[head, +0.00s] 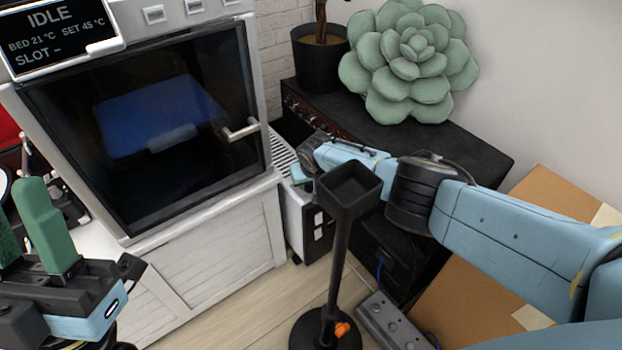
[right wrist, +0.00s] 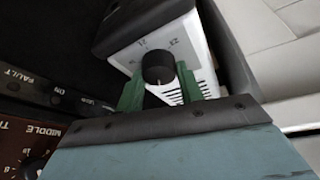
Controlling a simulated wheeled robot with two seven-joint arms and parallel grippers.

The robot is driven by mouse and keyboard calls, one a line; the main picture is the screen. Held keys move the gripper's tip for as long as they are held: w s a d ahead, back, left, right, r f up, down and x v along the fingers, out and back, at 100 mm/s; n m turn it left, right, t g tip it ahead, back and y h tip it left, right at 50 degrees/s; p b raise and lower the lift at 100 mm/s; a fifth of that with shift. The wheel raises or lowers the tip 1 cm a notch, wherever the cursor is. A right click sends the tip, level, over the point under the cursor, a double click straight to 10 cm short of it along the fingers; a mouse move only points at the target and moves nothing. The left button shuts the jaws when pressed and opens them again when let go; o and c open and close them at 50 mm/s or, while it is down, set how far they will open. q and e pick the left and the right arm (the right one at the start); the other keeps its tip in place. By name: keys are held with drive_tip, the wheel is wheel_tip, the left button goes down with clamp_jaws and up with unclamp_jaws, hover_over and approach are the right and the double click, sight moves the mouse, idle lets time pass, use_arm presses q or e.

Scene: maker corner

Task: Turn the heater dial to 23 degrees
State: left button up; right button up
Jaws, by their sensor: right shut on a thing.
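The heater is a white box with a dark face; its slatted side (head: 283,157) shows in the head view between the oven cabinet and the black amplifier. In the right wrist view, the heater's pale panel (right wrist: 205,62) carries a round black dial (right wrist: 158,66) with small blurred numbers around it. The green fingers of my right gripper (right wrist: 158,88) are shut on the dial, one on each side. The dial's exact setting is unreadable. In the head view my right fingertips are hidden. My left gripper (head: 28,235) is at the lower left, its green fingers apart and empty.
A black stand with a square cup (head: 349,188) rises in front of my right forearm. The black amplifier (head: 450,150) carries a pot (head: 318,62) and a succulent cushion (head: 410,55). A power strip (head: 392,322) and cardboard (head: 470,300) lie right. The oven (head: 150,130) stands left.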

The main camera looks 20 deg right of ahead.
idle(0.3)
drive_tip(key=o, duration=1)
